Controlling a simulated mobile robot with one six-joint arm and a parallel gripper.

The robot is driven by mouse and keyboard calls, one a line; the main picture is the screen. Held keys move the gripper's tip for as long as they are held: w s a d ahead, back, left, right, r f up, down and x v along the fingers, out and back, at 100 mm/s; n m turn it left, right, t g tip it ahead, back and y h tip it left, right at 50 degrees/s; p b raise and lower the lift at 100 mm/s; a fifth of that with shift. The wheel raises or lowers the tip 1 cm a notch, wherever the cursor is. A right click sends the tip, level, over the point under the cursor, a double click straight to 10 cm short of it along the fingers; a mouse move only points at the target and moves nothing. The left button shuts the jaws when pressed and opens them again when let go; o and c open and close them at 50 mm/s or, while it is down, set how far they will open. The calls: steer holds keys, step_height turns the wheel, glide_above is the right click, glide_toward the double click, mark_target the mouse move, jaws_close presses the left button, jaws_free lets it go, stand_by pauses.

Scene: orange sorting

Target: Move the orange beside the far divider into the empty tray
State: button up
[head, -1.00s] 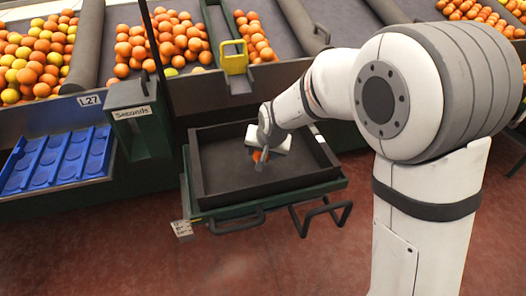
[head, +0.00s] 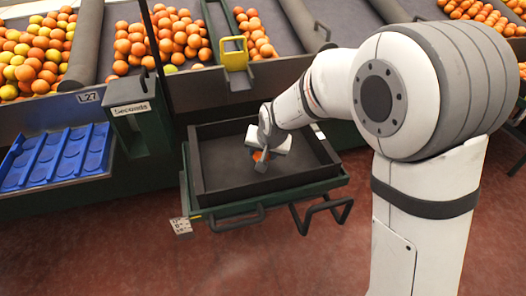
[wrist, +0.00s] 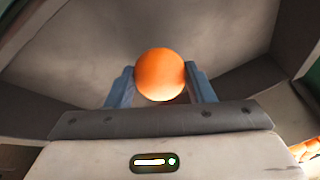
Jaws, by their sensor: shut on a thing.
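My gripper (wrist: 160,84) is shut on an orange (wrist: 160,72), which sits between its two blue-grey fingers in the wrist view. In the head view the orange (head: 261,156) shows as a small patch under my gripper (head: 260,160). They are over the dark tray (head: 215,193), inside its walls. The tray holds nothing else that I can see. Whether the orange touches the tray floor I cannot tell.
Sloped bins with several oranges (head: 185,35) lie behind the tray, split by grey padded dividers (head: 88,45). A yellow bracket (head: 235,54) stands on the bin's front edge. A green "Seconds" box (head: 140,118) and a blue moulded tray (head: 60,158) are at left.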

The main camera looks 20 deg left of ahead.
steer(key=shift+f+b, duration=0.95)
steer(key=shift+f, duration=0.3)
stand_by(0.5)
stand_by(0.3)
steer(key=o, duration=1.1)
steer(key=shift+o, duration=0.6)
steer(key=o, duration=0.3)
steer(key=shift+o, duration=0.2)
steer(key=shift+s, duration=0.1)
